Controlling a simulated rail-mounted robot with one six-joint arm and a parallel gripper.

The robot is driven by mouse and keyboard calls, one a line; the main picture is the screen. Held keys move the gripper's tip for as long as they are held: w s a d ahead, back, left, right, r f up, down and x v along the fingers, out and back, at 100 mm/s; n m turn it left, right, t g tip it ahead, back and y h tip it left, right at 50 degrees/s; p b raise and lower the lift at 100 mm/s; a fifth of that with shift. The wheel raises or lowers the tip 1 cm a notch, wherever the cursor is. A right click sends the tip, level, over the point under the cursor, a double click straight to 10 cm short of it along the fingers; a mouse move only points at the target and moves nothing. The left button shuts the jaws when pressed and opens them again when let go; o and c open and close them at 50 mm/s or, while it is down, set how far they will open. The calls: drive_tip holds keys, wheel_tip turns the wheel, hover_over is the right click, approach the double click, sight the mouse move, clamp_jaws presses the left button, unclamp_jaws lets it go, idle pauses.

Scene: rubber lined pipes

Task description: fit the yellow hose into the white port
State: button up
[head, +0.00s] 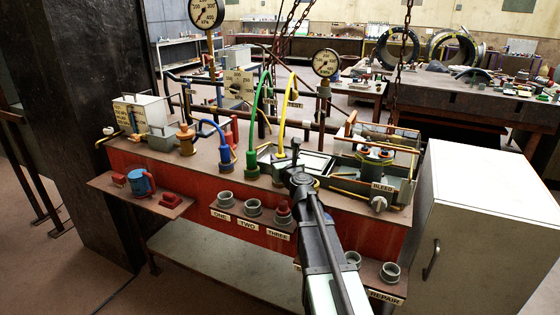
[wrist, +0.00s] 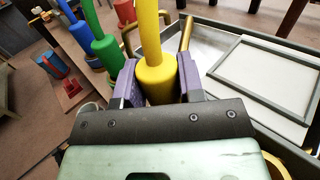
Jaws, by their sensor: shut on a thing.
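The yellow hose (head: 284,112) arcs down from the rear pipework to a thick yellow end (head: 278,171) above the red bench. My gripper (head: 292,168) reaches it from the front. In the wrist view, the purple-padded fingers of my gripper (wrist: 160,82) are on both sides of the yellow end (wrist: 157,73), shut on it. The hose (wrist: 148,28) rises upright from it. The lower tip of the yellow end is hidden behind the gripper body. I cannot pick out a white port with certainty; whatever is under the yellow end is hidden.
The green hose (head: 258,105) and blue hose (head: 212,127) stand close to the left. A framed tray (head: 312,162) lies to the right of the yellow end. Grey sockets (head: 225,198) line the front shelf. A white cabinet (head: 485,235) stands at right.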

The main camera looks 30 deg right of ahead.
drive_tip(key=shift+f+b, duration=0.5)
drive_tip(key=shift+f, duration=0.1)
drive_tip(key=o, duration=1.1)
drive_tip(key=s+a, duration=0.1)
drive_tip(key=s, duration=0.9)
drive_tip(key=shift+s, duration=0.4)
